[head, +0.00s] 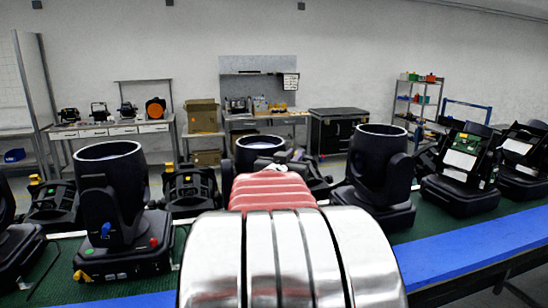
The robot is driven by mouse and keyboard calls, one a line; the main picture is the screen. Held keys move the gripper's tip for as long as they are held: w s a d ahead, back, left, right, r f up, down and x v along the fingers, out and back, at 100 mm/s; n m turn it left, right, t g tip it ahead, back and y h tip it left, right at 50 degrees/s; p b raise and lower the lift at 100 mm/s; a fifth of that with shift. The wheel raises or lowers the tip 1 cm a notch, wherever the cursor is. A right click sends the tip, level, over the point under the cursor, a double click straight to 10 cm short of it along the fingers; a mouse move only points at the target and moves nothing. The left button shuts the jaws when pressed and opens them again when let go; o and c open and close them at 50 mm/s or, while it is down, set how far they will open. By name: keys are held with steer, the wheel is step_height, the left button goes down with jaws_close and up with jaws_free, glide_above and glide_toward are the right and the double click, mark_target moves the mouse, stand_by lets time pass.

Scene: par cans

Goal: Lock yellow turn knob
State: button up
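Several black par cans stand on a green surface. The near left par can (112,195) has a blue knob (105,229) on its side, a red knob (153,242) and small yellow spots (84,276) low on its base. A yellow part (169,166) also shows on a unit farther back. I cannot tell which yellow part is the turn knob, or whether it is locked. My red and chrome arm fills the lower middle. My gripper (284,157) is at its far end, small and mostly hidden, near the middle par can (259,150). Its fingers cannot be made out.
Another par can (380,165) stands right of my arm, with open black units (463,165) beyond it. A blue edge (480,247) runs along the front of the green surface (425,232). Workbenches, a black case (338,128) and a shelf (415,105) stand behind.

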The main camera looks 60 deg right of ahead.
jaws_close()
steer(key=shift+a, duration=0.1)
stand_by(0.3)
